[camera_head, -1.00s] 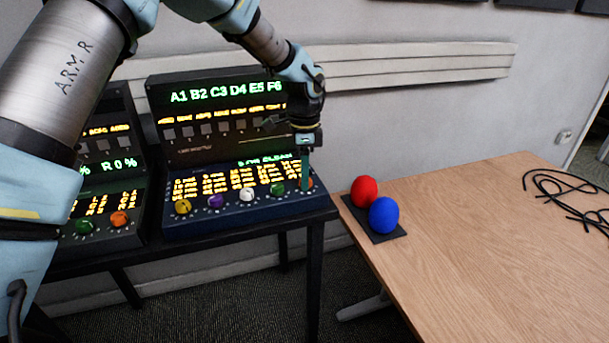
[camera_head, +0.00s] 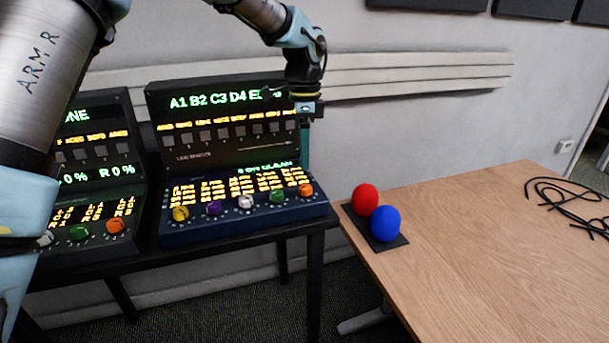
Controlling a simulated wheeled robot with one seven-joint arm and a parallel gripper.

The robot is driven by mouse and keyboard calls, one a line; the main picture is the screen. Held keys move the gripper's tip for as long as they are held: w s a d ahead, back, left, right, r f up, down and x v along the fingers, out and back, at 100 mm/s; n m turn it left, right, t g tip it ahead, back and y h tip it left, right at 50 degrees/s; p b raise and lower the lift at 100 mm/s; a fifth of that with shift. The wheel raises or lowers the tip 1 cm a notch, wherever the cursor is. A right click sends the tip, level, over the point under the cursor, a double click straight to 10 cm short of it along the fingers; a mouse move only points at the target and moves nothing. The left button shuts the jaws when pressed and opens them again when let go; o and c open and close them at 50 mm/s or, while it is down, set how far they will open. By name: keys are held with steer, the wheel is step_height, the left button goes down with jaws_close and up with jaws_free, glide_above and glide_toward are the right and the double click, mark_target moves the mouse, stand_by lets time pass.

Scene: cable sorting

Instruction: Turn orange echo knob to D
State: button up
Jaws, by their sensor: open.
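The right console (camera_head: 210,236) stands on a dark stand and carries a row of knobs: yellow, purple, white, green and, at the right end, orange. That orange knob (camera_head: 306,190) is in full view on the lower panel. A second orange knob (camera_head: 115,226) sits on the left console. Which of them is the echo knob I cannot read. My gripper (camera_head: 304,166) points down above and behind the right console's orange knob, apart from it. It is open and holds nothing visible. The knob pointers are too small to read.
The right console's upper display (camera_head: 210,101) shows green letters, partly covered by my arm. A red ball (camera_head: 365,199) and a blue ball (camera_head: 385,223) sit on a dark pad on the wooden table (camera_head: 480,270). Black cables (camera_head: 570,195) lie at the table's right.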

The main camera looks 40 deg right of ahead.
steer(key=shift+r, duration=1.4)
steer(key=shift+w, duration=0.1)
steer(key=w+a+f+n, duration=0.1)
steer(key=w+a+n, duration=0.45)
steer(key=a, duration=0.65)
steer(key=w+a+f+n, duration=0.1)
steer(key=w+a+n, duration=0.45)
steer(key=a, duration=0.65)
steer(key=s+a+f+n, duration=0.1)
steer(key=a+n, duration=0.3)
steer(key=a, duration=0.4)
steer(key=s+a+f+n+t, duration=0.1)
steer(key=s+a+n, duration=0.3)
steer(key=a, duration=0.4)
steer(key=s+a+f+n+t, duration=0.1)
steer(key=s+a+n, duration=0.2)
steer(key=a, duration=0.6)
steer(key=shift+f+n+h, duration=0.3)
steer(key=shift+f+n, duration=0.05)
steer(key=shift+n, duration=0.85)
steer(key=shift+a, duration=0.1)
